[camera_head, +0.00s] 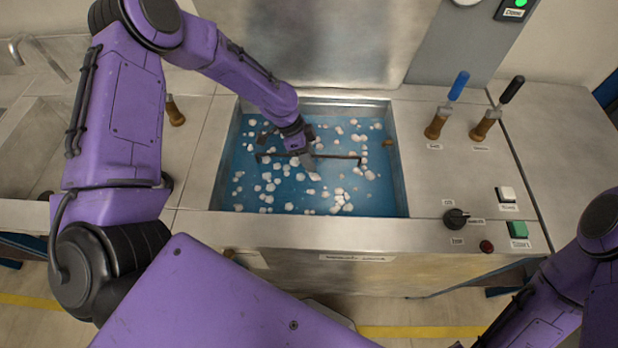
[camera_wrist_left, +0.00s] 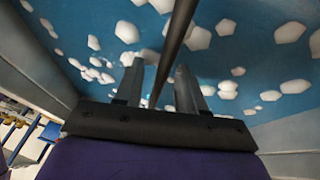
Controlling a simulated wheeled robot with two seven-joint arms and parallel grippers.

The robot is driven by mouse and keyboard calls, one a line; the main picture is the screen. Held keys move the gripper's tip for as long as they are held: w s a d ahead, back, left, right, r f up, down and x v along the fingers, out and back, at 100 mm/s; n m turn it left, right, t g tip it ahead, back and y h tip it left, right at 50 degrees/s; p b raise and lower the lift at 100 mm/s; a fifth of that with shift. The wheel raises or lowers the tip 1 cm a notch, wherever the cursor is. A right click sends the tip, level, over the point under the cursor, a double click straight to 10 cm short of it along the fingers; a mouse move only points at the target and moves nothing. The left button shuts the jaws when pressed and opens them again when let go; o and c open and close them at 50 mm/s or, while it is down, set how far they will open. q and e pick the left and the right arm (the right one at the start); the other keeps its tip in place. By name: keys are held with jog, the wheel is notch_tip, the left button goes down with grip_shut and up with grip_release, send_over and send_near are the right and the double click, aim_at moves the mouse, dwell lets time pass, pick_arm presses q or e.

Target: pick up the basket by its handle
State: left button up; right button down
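The basket's handle (camera_head: 340,157) is a thin dark bar running left to right over the tank of blue liquid. The basket body cannot be made out beneath the blue liquid and white lumps. My left gripper (camera_head: 312,166) reaches down into the tank at the middle of the handle. In the left wrist view the handle (camera_wrist_left: 176,38) runs between the two fingers (camera_wrist_left: 157,88), with gaps on either side, so the gripper is open around it. Only part of my right arm shows at the lower right of the head view; its gripper is out of frame.
The steel tank (camera_head: 300,228) walls surround the left gripper. White lumps (camera_head: 267,177) float across the liquid. Two levers (camera_head: 436,125) (camera_head: 485,125), a black knob (camera_head: 455,218) and push buttons (camera_head: 517,229) sit on the right-hand counter. A sink (camera_head: 25,150) is at the left.

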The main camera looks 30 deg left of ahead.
pick_arm(q)
jog(key=shift+w+d+f, duration=0.1)
jog(key=shift+d+f, duration=0.2)
jog(key=shift+f, duration=0.3)
jog(key=shift+s+r, duration=0.2)
jog(key=shift+s, duration=0.1)
jog(key=shift+c, duration=0.6)
jog(key=shift+f, duration=0.1)
grip_shut()
